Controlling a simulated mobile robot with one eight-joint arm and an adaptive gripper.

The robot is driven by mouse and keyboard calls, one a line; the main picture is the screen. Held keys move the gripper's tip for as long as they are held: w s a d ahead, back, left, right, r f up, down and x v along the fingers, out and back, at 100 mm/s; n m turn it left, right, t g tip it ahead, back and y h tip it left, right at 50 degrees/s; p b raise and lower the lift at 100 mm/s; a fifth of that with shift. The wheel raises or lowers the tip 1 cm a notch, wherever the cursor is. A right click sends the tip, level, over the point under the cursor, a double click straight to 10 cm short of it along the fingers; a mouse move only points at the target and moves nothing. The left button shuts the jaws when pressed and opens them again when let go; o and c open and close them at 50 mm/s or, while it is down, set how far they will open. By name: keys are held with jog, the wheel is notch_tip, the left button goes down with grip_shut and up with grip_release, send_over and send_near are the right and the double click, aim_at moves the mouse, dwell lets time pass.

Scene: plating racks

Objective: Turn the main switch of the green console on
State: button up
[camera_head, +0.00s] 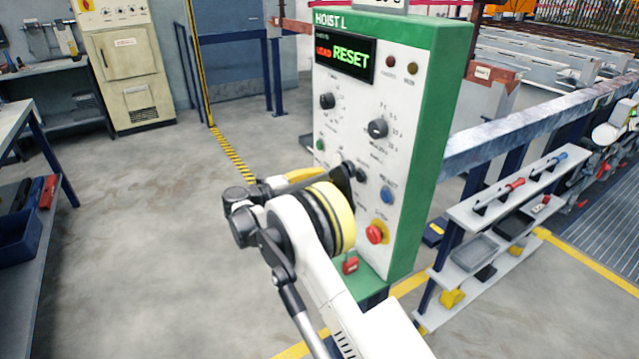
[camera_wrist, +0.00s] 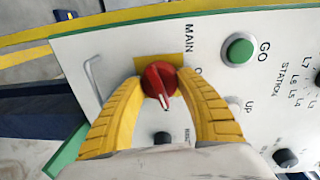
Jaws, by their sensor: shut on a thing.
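The green console (camera_head: 445,150) has a white front panel and stands upright in the middle of the head view. Its main switch (camera_wrist: 160,82) is a red knob on a yellow plate under the label MAIN in the wrist view. Its white mark points down and slightly right in that picture. My gripper (camera_wrist: 162,78) has its two yellow fingers on either side of the knob, shut on it. A label starting with O beside the plate is partly covered by a finger. In the head view my arm hides the switch.
A green GO button (camera_wrist: 239,49) and a white UP button (camera_wrist: 233,104) sit close to my right finger. A metal handle (camera_wrist: 93,78) is left of the switch. A red emergency button (camera_head: 376,233) and a red padlock (camera_head: 350,265) are low on the console.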

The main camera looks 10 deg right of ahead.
jog(key=shift+m, duration=1.4)
jog(key=o, duration=1.2)
jog(key=shift+s+d, duration=0.1)
jog(key=v, duration=1.2)
